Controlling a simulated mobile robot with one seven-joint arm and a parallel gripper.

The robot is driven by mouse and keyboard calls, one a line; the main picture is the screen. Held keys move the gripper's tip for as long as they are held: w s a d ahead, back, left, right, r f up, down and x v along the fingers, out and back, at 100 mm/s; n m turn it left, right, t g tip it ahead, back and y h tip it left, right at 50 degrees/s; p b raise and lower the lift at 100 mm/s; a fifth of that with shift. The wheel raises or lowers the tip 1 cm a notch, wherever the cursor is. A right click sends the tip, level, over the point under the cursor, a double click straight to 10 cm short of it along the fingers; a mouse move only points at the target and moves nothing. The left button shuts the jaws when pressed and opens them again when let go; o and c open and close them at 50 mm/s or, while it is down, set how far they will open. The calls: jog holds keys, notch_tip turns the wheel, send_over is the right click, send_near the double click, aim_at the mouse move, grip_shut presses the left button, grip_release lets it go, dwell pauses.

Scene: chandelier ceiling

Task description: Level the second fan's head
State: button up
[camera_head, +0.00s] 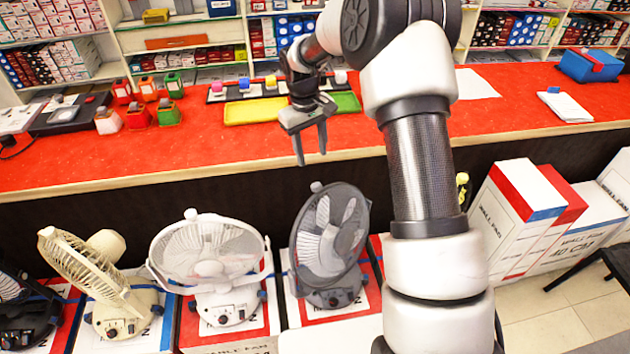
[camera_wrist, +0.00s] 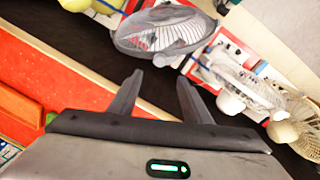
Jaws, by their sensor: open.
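Several table fans stand in a row on boxes before the counter. A black fan (camera_head: 28,310) is cut off at the left edge. Second from left is a cream fan (camera_head: 85,267), its head turned sideways and tilted. A white fan (camera_head: 207,251) has its head tipped back, facing upward. A grey fan (camera_head: 330,228) at the right leans its head to one side. My gripper (camera_head: 311,158) is open and empty, above the counter's front edge, apart from the fans. In the wrist view my gripper (camera_wrist: 159,78) points toward the grey fan (camera_wrist: 165,32); the white fan (camera_wrist: 243,85) is farther right.
The red counter (camera_head: 230,150) runs behind the fans, with a yellow tray (camera_head: 255,110), a green tray (camera_head: 346,102) and small red and green items on it. Wall fan boxes (camera_head: 520,215) stand at the right. A black stool or chair (camera_head: 600,262) is at the right edge.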

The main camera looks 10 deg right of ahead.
aim_at(316, 185)
jog(key=f, duration=0.8)
jog(key=d+f, duration=0.1)
jog(key=f, duration=0.3)
jog(key=shift+w+f, duration=0.15)
jog(key=shift+w, duration=0.05)
grip_shut()
